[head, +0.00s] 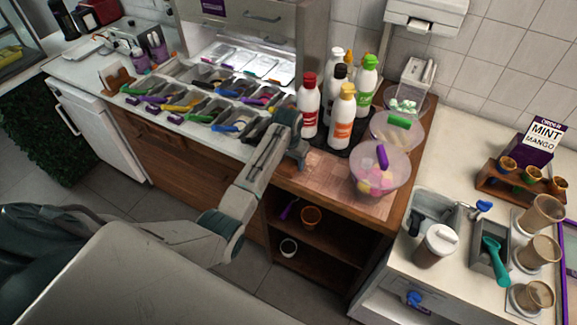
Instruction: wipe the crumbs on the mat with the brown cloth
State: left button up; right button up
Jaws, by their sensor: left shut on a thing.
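My left arm reaches up from the lower left, and my left gripper (299,157) is low over the counter, at the left end of a pinkish-brown mat (325,173). The gripper is shut. What it holds is mostly hidden by the fingers and wrist; I take it to be the brown cloth, but its outline cannot be told from the mat. Crumbs are too small to make out. My right gripper is not in view.
Sauce bottles (309,107) stand on a dark tray just behind the gripper. A clear tub (382,168) with a purple-handled scoop sits on the mat's right part. Topping bins (205,98) with several coloured scoops lie left. An open shelf (300,238) is below the counter.

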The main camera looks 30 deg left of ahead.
pick_arm(q)
jog(key=shift+w+b, duration=0.9)
jog(key=shift+w, duration=1.15)
jog(key=w+b, duration=0.2)
jog(key=shift+w+d+f, duration=0.1)
jog(key=shift+w+f, duration=0.05)
jog(key=shift+w, duration=0.4)
jog(key=shift+r, duration=0.45)
